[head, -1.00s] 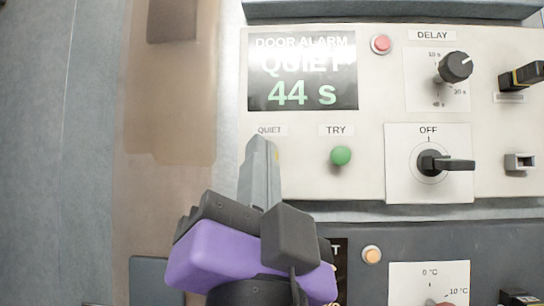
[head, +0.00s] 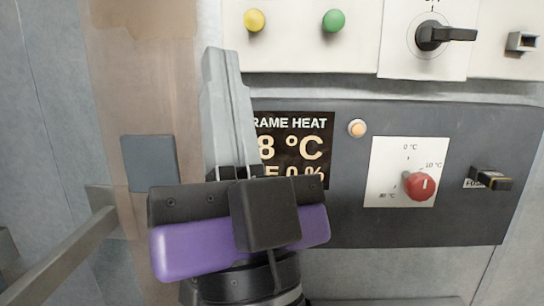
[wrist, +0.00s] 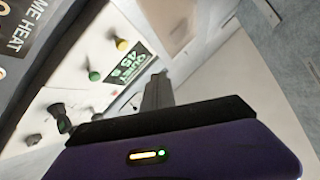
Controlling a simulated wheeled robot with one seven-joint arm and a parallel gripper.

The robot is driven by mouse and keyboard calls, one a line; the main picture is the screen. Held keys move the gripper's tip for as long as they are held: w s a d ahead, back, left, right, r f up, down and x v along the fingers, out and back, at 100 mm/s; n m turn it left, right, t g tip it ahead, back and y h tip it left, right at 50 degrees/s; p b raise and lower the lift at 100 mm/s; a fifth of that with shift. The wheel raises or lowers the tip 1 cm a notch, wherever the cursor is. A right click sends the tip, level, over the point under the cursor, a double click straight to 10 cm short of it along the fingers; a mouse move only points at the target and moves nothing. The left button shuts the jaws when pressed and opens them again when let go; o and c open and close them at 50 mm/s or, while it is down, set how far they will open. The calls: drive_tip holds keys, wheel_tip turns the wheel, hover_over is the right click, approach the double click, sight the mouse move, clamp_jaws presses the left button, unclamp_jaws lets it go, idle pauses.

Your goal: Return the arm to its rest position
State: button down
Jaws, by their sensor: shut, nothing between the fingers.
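My gripper (head: 222,75) is in the lower left-centre of the head view, pointing up the picture, with its grey fingers together and nothing between them. Its purple and black body covers part of the frame heat display (head: 318,140). In the wrist view the fingers of my gripper (wrist: 157,90) point toward the white door alarm panel (wrist: 75,88), tilted in the picture. I cannot tell the exact gap between fingers and panel.
The dark frame heat panel (head: 350,225) carries an orange button (head: 357,128), a red knob (head: 419,186) and a fuse (head: 490,179). Above are a yellow button (head: 254,20), a green button (head: 333,21) and a black rotary switch (head: 440,36). A metal bar (head: 65,255) is at lower left.

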drive_tip(key=s+d+f+n+g, duration=0.15)
drive_tip(key=d+f, duration=0.25)
drive_tip(key=f, duration=0.6)
drive_tip(key=s+d+f+n+g+y, duration=0.1)
drive_tip(key=d+f+n+g, duration=0.2)
drive_tip(key=f, duration=0.7)
drive_tip(key=s+d+f+n+g, duration=0.2)
drive_tip(key=d+f, duration=0.2)
drive_tip(key=f, duration=0.6)
drive_tip(key=s+d+f+m+g+h, duration=0.3)
drive_tip(key=s+d+f, duration=0.3)
drive_tip(key=s+f, duration=0.3)
drive_tip(key=s+d+f+m+g+h, duration=0.3)
drive_tip(key=s+d+f+h, duration=0.3)
drive_tip(key=s+f, duration=0.4)
drive_tip(key=shift+s+d+m, duration=0.4)
drive_tip(key=shift+s+m, duration=0.05)
drive_tip(key=shift+s, duration=0.2)
